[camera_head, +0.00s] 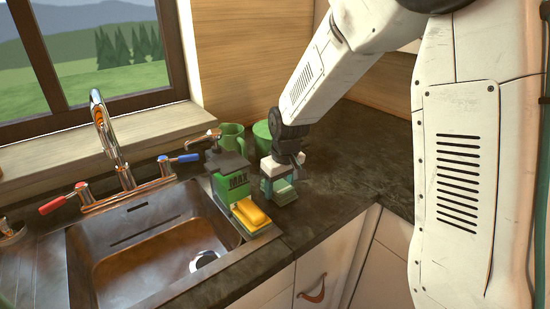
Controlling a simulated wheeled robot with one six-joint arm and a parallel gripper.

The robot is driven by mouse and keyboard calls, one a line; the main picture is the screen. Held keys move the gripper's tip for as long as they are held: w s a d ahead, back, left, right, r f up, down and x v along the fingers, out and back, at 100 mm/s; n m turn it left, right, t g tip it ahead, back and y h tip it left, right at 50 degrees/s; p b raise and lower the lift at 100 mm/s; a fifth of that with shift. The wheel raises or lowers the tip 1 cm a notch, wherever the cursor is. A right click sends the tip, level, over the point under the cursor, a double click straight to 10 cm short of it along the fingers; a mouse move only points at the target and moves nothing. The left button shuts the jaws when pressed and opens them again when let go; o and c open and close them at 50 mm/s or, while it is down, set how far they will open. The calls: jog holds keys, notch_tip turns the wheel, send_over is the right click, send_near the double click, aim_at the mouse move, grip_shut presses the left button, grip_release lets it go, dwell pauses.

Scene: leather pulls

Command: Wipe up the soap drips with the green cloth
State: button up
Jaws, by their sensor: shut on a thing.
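My gripper (283,170) points down at the countertop just right of the green soap bottle. It is shut on the green cloth (283,191), which shows as a small folded piece low between the fingers, at the counter surface. I cannot tell whether the cloth presses on the counter. The green soap bottle (231,182), marked MAX and with a dark pump top, stands at the sink's right rim. No soap drips can be made out; the gripper and cloth may hide some.
A yellow sponge (251,214) lies in front of the bottle, close left of the cloth. Green mugs (231,137) stand behind. The sink (150,245) with its tap (107,135) is at left. The dark counter (365,160) is clear to the right, with its front edge near.

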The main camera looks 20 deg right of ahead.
aim_at(278, 184)
jog(key=shift+w+a, duration=0.15)
jog(key=shift+w, duration=0.25)
jog(key=shift+w+r, duration=0.1)
jog(key=shift+r, duration=3.95)
